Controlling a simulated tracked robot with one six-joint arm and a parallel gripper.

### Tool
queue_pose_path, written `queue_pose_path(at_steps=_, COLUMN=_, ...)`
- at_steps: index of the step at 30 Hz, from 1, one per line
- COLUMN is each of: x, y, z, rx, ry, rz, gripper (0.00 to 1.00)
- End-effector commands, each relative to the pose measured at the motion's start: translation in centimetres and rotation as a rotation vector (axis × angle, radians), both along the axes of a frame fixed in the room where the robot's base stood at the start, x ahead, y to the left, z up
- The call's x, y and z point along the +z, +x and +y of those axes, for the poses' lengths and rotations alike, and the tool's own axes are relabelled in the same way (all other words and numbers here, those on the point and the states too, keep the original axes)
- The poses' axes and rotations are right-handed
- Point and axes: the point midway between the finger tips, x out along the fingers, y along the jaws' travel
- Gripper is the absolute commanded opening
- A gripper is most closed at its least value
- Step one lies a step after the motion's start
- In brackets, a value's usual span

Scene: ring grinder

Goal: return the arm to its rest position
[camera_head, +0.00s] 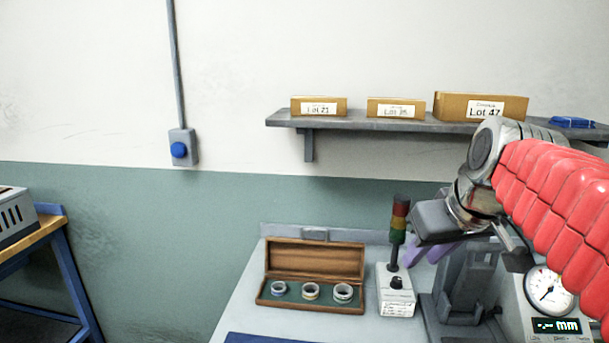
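My arm in red padded covering (560,200) reaches in from the right edge. My gripper (462,240) is at its end, right of the signal light and in front of a grey machine. Its dark jaw parts show, but the fingertips are not clear and I cannot tell how far apart they are. I see nothing clearly held in it. A purple piece (443,250) shows just below it; I cannot tell whether it belongs to the gripper.
A wooden case (315,258) with three rings stands open on the bench. Beside it is a signal light (399,220) on a white box. A grey machine (465,285) and dial gauge (549,291) stand below my arm. A shelf (350,121) holds three boxes.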

Motion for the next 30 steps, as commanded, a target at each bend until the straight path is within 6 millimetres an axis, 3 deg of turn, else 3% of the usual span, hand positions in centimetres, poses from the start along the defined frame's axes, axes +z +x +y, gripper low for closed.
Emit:
queue_pose_path(at_steps=3, x=-0.3, y=0.1, z=-0.3, rx=-0.04, ry=0.015, rz=-0.001, gripper=0.28)
queue_pose_path(at_steps=8, x=-3.4, y=-1.0, z=-0.7, rx=-0.124, ry=0.038, rz=0.038, gripper=0.28)
queue_pose_path(at_steps=14, x=-7.9, y=-4.7, z=0.1, rx=-0.2, ry=0.049, rz=0.079, gripper=0.28)
queue_pose_path(at_steps=24, x=-15.6, y=-12.7, z=2.9, rx=-0.219, ry=0.03, rz=0.107, gripper=0.28)
queue_pose_path(at_steps=30, x=-16.8, y=-15.0, z=4.2, rx=-0.166, ry=0.015, rz=0.091, gripper=0.28)
